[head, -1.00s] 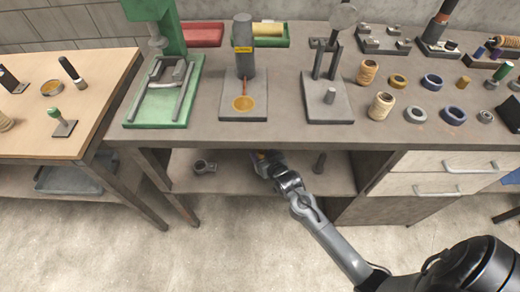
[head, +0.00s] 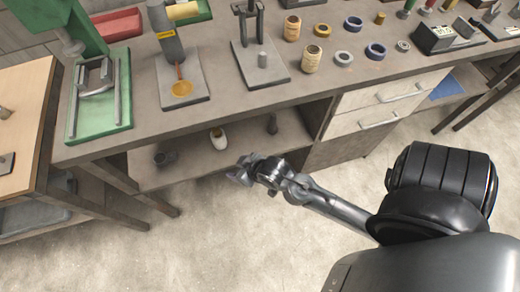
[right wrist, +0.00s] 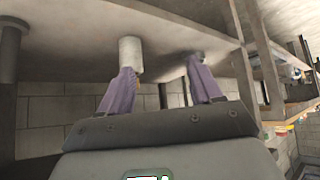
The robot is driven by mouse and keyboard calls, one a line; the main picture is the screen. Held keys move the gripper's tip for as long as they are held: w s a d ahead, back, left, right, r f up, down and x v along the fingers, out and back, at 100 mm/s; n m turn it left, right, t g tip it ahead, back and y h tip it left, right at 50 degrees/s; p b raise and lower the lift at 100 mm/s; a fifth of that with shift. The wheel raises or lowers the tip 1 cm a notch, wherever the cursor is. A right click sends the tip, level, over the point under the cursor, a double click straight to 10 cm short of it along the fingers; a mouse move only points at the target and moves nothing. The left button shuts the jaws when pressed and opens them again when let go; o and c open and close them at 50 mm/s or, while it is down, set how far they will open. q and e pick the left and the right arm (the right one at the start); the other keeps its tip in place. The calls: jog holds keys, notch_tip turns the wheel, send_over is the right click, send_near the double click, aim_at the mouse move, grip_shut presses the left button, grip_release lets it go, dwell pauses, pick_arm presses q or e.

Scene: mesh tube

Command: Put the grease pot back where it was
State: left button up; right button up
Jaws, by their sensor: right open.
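A small whitish pot (head: 218,139), which looks like the grease pot, stands upright on the lower shelf (head: 185,172) under the workbench. My right gripper (head: 239,172) is open and empty, in front of the shelf's front edge and apart from the pot. In the right wrist view the pot (right wrist: 131,52) shows as a pale cylinder beyond the left fingertip, and my gripper's two purple-grey fingers (right wrist: 163,80) are spread. My left gripper is not in view.
A grey fitting (head: 165,158) lies left of the pot on the shelf. A dark post-like object (head: 272,124) stands to its right. The workbench top (head: 225,105) overhangs the shelf. Drawers (head: 380,105) close off the right side. The floor in front is clear.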

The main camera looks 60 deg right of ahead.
jog(key=s+a+r+n+g, duration=0.1)
jog(key=s+a+g, duration=0.1)
jog(key=s, duration=0.3)
jog(key=s+a+r+n+g, duration=0.1)
jog(key=s+a+r+g, duration=0.1)
jog(key=s, duration=0.4)
jog(key=shift+s+g+y, duration=0.2)
jog(key=shift+g+y, duration=0.1)
notch_tip(320, 180, up, 51)
jog(key=p, duration=5.1)
